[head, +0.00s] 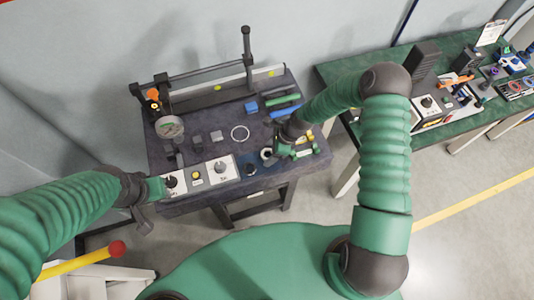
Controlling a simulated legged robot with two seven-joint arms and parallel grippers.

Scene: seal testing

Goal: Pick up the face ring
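A thin, pale ring (239,133), which looks like the face ring, lies flat near the middle of the dark workbench (190,200) in the head view. A smaller pale ring-shaped part (267,154) sits to its lower right, right beside my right gripper. My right gripper (285,153) is low over the right part of the bench, to the right of the thin ring and apart from it. Its fingertips are small and partly hidden, so its opening is unclear. My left gripper (155,190) is at the bench's left front corner, well away from the ring; its opening is unclear.
A pressure gauge (170,126) stands at the bench's left. Control boxes (221,169) with knobs line the front edge. Small grey blocks (216,136) lie left of the ring. Blue and green parts (283,102) lie at the back right. A second, cluttered green table (340,72) stands right.

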